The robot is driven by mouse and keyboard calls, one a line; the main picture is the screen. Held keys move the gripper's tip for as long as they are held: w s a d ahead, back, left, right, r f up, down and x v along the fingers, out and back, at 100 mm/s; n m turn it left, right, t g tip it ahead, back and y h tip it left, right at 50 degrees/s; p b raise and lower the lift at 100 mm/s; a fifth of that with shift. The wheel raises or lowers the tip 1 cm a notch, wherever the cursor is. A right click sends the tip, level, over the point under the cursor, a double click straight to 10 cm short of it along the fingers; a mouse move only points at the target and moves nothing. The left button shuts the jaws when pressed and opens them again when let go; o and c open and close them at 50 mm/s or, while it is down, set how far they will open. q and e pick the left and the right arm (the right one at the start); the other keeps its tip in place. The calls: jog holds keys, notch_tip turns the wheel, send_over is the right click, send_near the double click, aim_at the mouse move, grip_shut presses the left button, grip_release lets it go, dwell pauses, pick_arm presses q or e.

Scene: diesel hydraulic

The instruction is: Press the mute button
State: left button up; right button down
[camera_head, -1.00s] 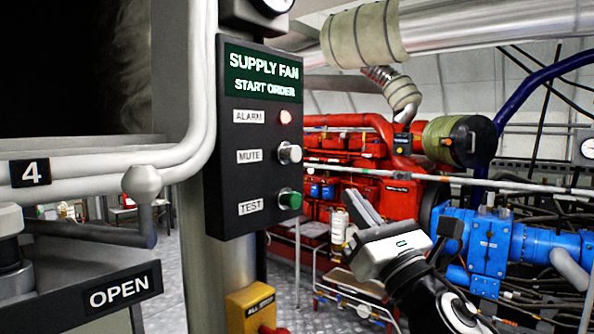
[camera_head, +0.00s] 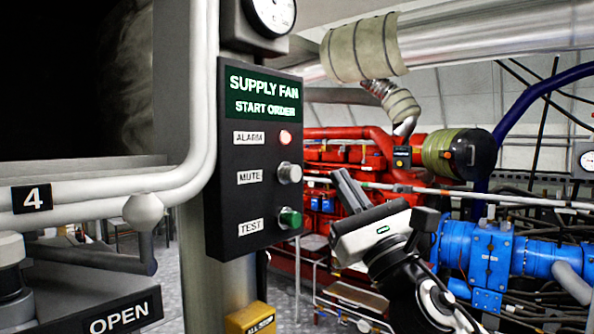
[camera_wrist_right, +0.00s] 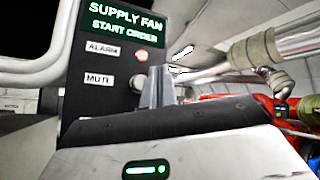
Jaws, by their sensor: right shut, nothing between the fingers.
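The mute button (camera_head: 289,173) is a light grey round knob on the black supply fan panel (camera_head: 215,215), beside the MUTE label, between the red alarm lamp (camera_head: 285,138) and the green test button (camera_head: 290,218). My right gripper (camera_head: 340,174) is shut and empty, to the right of the mute button and apart from it, with its fingers pointing up and left. In the right wrist view the shut fingers (camera_wrist_right: 157,86) stand in front of the panel's right side, and the mute button (camera_wrist_right: 138,84) shows partly just left of them. My left gripper is not in view.
A yellow box (camera_head: 250,318) is on the post below the panel. A white pipe (camera_head: 180,185) and a lever with a round knob (camera_head: 143,210) are at the left. Red engine machinery (camera_head: 340,150) and blue pipework (camera_head: 490,250) stand behind my right arm.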

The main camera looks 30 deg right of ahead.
aim_at(299, 167)
jog(key=shift+w+a, duration=0.35)
jog(key=shift+w, duration=0.45)
jog(key=shift+w+a, duration=0.3)
jog(key=shift+w, duration=0.5)
jog(key=shift+w+a, duration=0.35)
jog(key=shift+w, duration=0.45)
jog(key=shift+w+a, duration=0.15)
jog(key=shift+w, duration=0.25)
jog(key=shift+w+a, duration=0.2)
jog(key=shift+w, duration=0.25)
dwell(0.8)
dwell(0.4)
jog(key=shift+s+d+p, duration=0.3)
jog(key=shift+s+d, duration=0.05)
jog(key=shift+s, duration=0.5)
jog(key=s, duration=0.1)
jog(key=s+d, duration=0.1)
jog(key=s, duration=0.1)
jog(key=s+d, duration=0.1)
jog(key=shift+s, duration=0.3)
